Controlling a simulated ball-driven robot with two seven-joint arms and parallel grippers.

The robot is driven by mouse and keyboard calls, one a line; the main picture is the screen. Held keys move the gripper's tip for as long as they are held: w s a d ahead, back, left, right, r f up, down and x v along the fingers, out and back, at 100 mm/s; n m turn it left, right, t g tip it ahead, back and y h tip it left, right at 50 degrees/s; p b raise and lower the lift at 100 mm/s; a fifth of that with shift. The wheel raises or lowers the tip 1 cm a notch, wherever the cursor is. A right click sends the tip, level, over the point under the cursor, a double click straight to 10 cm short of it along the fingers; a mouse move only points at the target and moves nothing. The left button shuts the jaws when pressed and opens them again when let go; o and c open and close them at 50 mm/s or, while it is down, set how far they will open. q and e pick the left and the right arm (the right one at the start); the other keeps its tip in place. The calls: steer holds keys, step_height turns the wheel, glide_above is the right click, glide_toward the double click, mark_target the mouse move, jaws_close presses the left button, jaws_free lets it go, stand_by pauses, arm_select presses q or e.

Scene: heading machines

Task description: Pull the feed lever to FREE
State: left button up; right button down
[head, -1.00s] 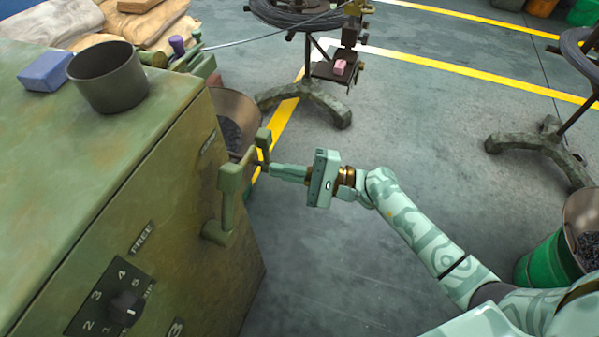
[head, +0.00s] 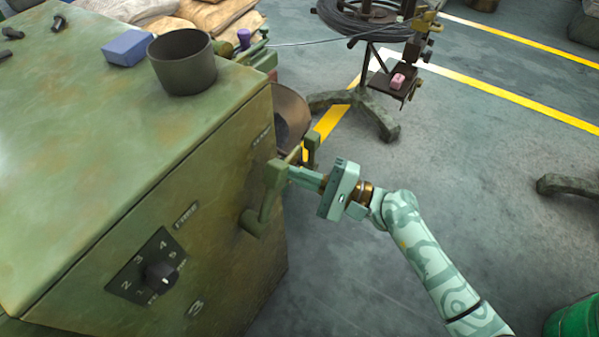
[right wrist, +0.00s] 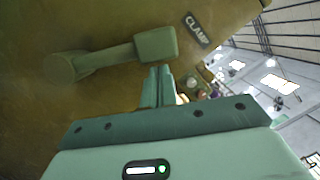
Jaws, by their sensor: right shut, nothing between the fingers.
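The feed lever (head: 266,207) is a green crank on the side of the green machine. Its arm rises from a low pivot to a blocky handle, nearer the upper label than the FREE label (head: 186,215). In the right wrist view, the lever handle (right wrist: 155,44) lies beside the CLAMP label (right wrist: 197,30). My right gripper (head: 290,174) is shut and empty, its fingertips at the handle's right side in the head view. In the right wrist view, the fingertips (right wrist: 158,70) are just below the handle; whether they touch it I cannot tell. My left gripper is out of view.
A numbered dial (head: 160,275) is on the machine's side below FREE. A dark pot (head: 182,65) and blue block (head: 128,47) sit on top. A bin (head: 290,112) and wire-reel stand (head: 365,100) are behind. Floor to the right is mostly clear.

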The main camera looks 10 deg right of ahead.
mark_target(280, 187)
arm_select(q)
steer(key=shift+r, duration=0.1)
arm_select(e)
steer(key=shift+s+a+r+n, duration=0.15)
steer(key=shift+s+r+n, duration=0.15)
steer(key=shift+n, duration=0.1)
steer(key=s+a+r+n, duration=0.1)
steer(key=s+a+r+n+p, duration=0.1)
steer(key=n, duration=0.1)
steer(key=s+a+r+n+g+p, duration=0.1)
steer(key=s+n, duration=0.1)
steer(key=shift+a+r+h, duration=0.15)
steer(key=shift+a+h, duration=0.05)
steer(key=shift+h, duration=0.2)
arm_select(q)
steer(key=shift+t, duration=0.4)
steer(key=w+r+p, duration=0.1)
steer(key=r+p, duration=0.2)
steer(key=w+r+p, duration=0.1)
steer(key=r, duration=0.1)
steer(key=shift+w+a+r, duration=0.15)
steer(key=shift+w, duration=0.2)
arm_select(e)
steer(key=s+a+n+h, duration=0.1)
steer(key=s+a+n, duration=0.3)
steer(key=s+n, duration=0.1)
steer(key=shift+s+a+n+h, duration=0.35)
steer(key=shift+s+n+h, duration=0.05)
steer(key=shift+n, duration=0.3)
steer(key=shift+f, duration=0.3)
